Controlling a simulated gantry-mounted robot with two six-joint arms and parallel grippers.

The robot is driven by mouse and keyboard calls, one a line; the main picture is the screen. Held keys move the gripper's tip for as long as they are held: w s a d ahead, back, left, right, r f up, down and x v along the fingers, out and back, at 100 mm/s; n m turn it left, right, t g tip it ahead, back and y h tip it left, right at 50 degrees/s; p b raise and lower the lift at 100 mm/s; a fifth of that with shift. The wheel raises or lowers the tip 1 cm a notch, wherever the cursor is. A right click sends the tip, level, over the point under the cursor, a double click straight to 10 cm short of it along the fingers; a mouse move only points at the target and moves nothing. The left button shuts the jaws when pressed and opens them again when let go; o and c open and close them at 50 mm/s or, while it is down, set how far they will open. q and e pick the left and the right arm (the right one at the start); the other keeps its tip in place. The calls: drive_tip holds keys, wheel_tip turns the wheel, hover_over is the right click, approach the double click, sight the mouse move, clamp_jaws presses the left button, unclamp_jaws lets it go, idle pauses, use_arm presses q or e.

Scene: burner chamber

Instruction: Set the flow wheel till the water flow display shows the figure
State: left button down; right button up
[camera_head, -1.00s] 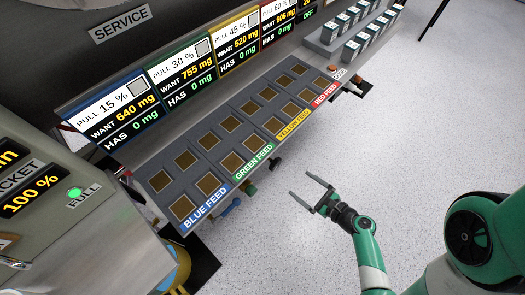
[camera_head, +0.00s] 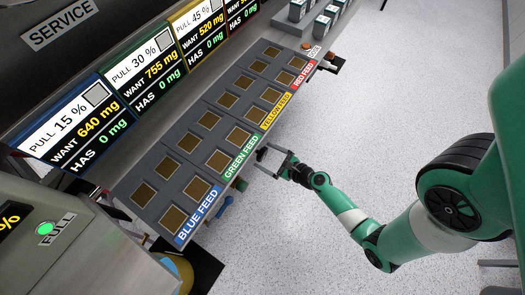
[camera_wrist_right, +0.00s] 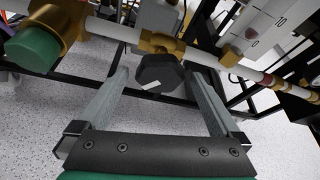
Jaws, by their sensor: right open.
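A dark, many-sided knob with a white mark (camera_wrist_right: 160,75), which looks like the flow wheel, sits on a brass valve body on a pale pipe in the right wrist view. My right gripper (camera_head: 265,160) is open at the front edge of the feed panel, by the green feed label. In the wrist view its fingers (camera_wrist_right: 158,84) stand left and right of the knob; I cannot tell whether they touch it. A white scale plate with numbers (camera_wrist_right: 262,30) stands at upper right; I cannot make out a water flow display. My left gripper is not in view.
The sloping feed panel (camera_head: 183,140) has several square openings and coloured labels. WANT/HAS displays (camera_head: 150,70) stand behind it. A green knob (camera_wrist_right: 32,48) is on the pipe at left, near my left finger. Open speckled floor (camera_head: 340,110) lies to the right.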

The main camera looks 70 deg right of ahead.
drive_tip(key=shift+x, duration=1.2)
drive_tip(key=c, duration=1.3)
